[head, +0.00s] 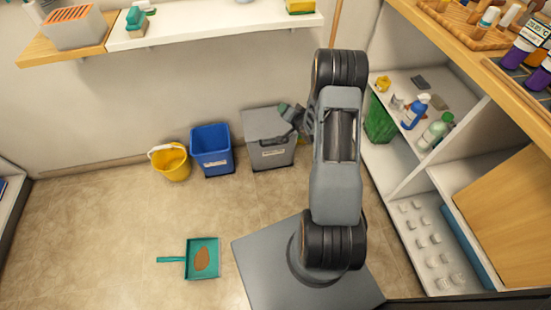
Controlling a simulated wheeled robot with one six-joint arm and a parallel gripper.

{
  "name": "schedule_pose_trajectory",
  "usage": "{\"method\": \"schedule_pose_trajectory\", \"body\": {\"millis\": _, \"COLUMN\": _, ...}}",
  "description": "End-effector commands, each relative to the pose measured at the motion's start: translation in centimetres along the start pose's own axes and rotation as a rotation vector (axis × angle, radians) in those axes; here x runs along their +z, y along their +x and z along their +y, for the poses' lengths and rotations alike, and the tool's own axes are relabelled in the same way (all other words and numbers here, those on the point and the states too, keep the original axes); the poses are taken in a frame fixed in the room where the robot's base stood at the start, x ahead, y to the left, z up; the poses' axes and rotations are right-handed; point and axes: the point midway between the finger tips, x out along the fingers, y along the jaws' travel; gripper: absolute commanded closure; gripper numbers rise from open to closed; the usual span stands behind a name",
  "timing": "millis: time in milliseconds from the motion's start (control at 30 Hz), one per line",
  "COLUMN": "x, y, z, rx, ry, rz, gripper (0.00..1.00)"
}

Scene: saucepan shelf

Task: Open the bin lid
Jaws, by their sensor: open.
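The grey bin (270,157) stands on the floor against the back wall, with a pale label on its front. Its flat grey lid (262,121) looks closed. My arm reaches over the right side of the bin. I cannot tell whether the fingers touch the lid. My wrist and gripper hide the right part of the lid.
A blue bin (211,158) and a yellow bucket (171,163) stand left of the grey bin. A teal dustpan (190,258) with brown dirt lies on the floor. A white shelf unit (399,172) with bottles and a green basket (379,122) is at right. Floor at left is clear.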

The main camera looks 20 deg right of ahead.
Motion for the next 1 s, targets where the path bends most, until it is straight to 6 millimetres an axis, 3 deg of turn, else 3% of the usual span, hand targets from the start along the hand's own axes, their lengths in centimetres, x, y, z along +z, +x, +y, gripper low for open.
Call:
{"method": "schedule_pose_trajectory", "body": {"millis": 33, "x": 4.5, "y": 1.2, "z": 5.0, "rx": -0.048, "ry": 0.08, "rz": 0.007, "gripper": 0.59}}
{"method": "schedule_pose_trajectory", "body": {"millis": 100, "x": 8.0, "y": 1.5, "z": 8.4, "rx": -0.134, "ry": 0.19, "rz": 0.024, "gripper": 0.59}}
{"method": "schedule_pose_trajectory", "body": {"millis": 233, "x": 13.4, "y": 0.9, "z": 13.3, "rx": -0.275, "ry": 0.379, "rz": 0.052, "gripper": 0.59}}
{"method": "schedule_pose_trajectory", "body": {"millis": 400, "x": 18.2, "y": -0.5, "z": 17.1, "rx": -0.408, "ry": 0.559, "rz": 0.08, "gripper": 0.59}}
{"method": "schedule_pose_trajectory", "body": {"millis": 500, "x": 19.7, "y": -1.2, "z": 18.3, "rx": -0.456, "ry": 0.623, "rz": 0.09, "gripper": 0.59}}
{"method": "schedule_pose_trajectory", "body": {"millis": 667, "x": 20.4, "y": -1.1, "z": 18.6, "rx": -0.493, "ry": 0.666, "rz": 0.097, "gripper": 0.59}}
{"method": "schedule_pose_trajectory", "body": {"millis": 1000, "x": 19.1, "y": 4.2, "z": 16.2, "rx": -0.499, "ry": 0.667, "rz": 0.097, "gripper": 0.59}}
